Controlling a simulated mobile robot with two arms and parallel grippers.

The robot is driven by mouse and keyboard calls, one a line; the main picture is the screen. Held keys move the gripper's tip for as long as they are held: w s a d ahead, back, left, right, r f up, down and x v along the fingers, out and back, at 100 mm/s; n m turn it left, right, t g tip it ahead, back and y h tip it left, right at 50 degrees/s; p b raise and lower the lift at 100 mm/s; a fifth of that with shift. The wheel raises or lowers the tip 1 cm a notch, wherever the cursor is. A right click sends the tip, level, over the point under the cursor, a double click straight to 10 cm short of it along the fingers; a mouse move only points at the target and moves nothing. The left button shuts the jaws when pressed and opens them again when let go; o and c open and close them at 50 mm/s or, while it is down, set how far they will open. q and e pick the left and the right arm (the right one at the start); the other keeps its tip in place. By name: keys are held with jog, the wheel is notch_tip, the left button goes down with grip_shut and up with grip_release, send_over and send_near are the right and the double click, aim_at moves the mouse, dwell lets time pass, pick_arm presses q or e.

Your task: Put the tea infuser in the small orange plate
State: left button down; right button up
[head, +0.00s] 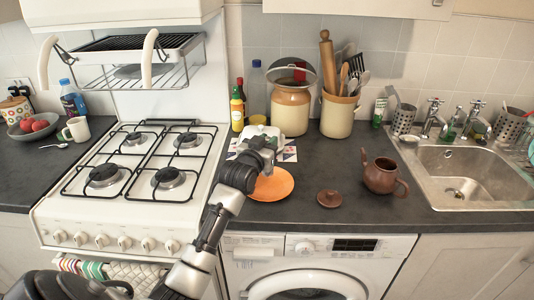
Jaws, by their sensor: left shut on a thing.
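The small orange plate (271,186) lies on the dark counter just right of the stove, its left part covered by my left arm. My left gripper (265,142) is over the counter, beyond the plate in the picture, in front of a white object. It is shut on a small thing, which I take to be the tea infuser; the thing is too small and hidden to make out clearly. I see no tea infuser elsewhere on the counter. My right gripper is not in view.
A brown teapot (382,175) and its lid (328,198) stand right of the plate. Behind are a large jar (291,108), a utensil crock (338,115) and bottles (237,108). The gas stove (140,175) is left, the sink (465,175) right.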

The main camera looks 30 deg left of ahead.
pick_arm(q)
notch_tip(320, 180, down, 4)
jog(key=shift+r+p, duration=0.1)
jog(key=shift+p, duration=0.2)
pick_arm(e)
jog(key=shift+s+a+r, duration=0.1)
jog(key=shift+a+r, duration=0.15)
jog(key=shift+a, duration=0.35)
pick_arm(q)
jog(key=shift+f, duration=0.25)
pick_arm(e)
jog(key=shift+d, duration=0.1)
pick_arm(q)
jog(key=c, duration=1)
grip_release()
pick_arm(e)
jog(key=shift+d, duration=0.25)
pick_arm(q)
jog(key=shift+r, duration=0.1)
jog(key=s+d+b, duration=0.1)
jog(key=s+d, duration=0.1)
jog(key=s, duration=1)
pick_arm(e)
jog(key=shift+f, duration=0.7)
